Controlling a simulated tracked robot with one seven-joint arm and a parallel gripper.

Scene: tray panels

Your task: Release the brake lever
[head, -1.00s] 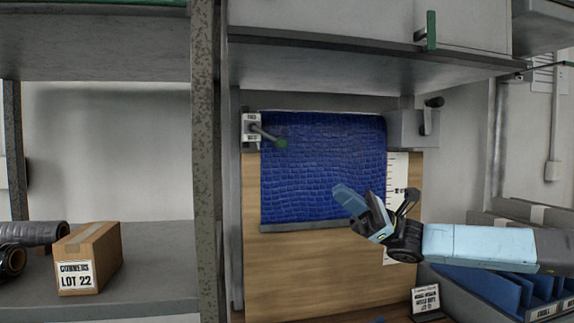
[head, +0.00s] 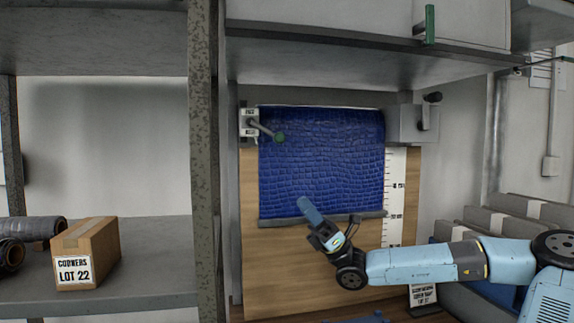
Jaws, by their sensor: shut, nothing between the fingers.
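The small print on the plate is too small to read surely. My gripper (head: 303,203) is shut and empty. It points up and left in front of the sheet's lower part, below and to the right of the knob and apart from it.
A grey box with a crank (head: 428,115) sits at the sheet's upper right. A ruler strip (head: 396,195) runs down beside the sheet. A grey shelf (head: 380,62) overhangs above. A mottled post (head: 203,150) stands at left, beyond it a carton (head: 88,250). Bins (head: 500,230) stand at right.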

